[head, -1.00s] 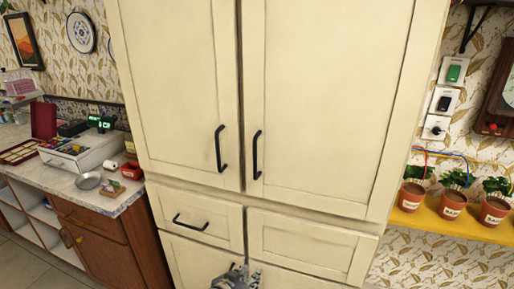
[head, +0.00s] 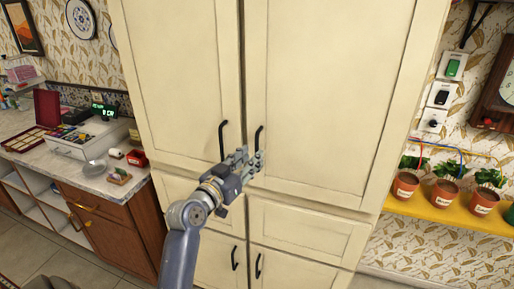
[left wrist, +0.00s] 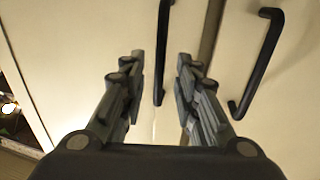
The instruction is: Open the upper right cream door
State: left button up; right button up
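The upper right cream door (head: 330,85) is a tall shut panel. Its black bar handle (head: 259,133) is at its lower left; it also shows at the right in the left wrist view (left wrist: 262,62). The upper left door (head: 180,80) has a matching handle (head: 222,141). My left gripper (head: 251,160) is open, with its fingers pointing at the cabinet, and covers the lower end of the right handle in the head view. In the left wrist view, the left door's handle (left wrist: 163,52) appears between the open fingers; whether either finger touches it I cannot tell. My right gripper is out of view.
Below are drawer fronts (head: 310,228) and lower doors with handles (head: 258,264). A counter (head: 60,165) with a cash register stands at the left. A yellow shelf (head: 425,211) with potted plants is at the right. The space before the right door is clear.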

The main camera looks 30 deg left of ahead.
pick_arm(q)
jog(key=shift+w+p, duration=0.45)
jog(key=shift+w, duration=1.7)
jog(key=shift+a, duration=0.1)
grip_shut()
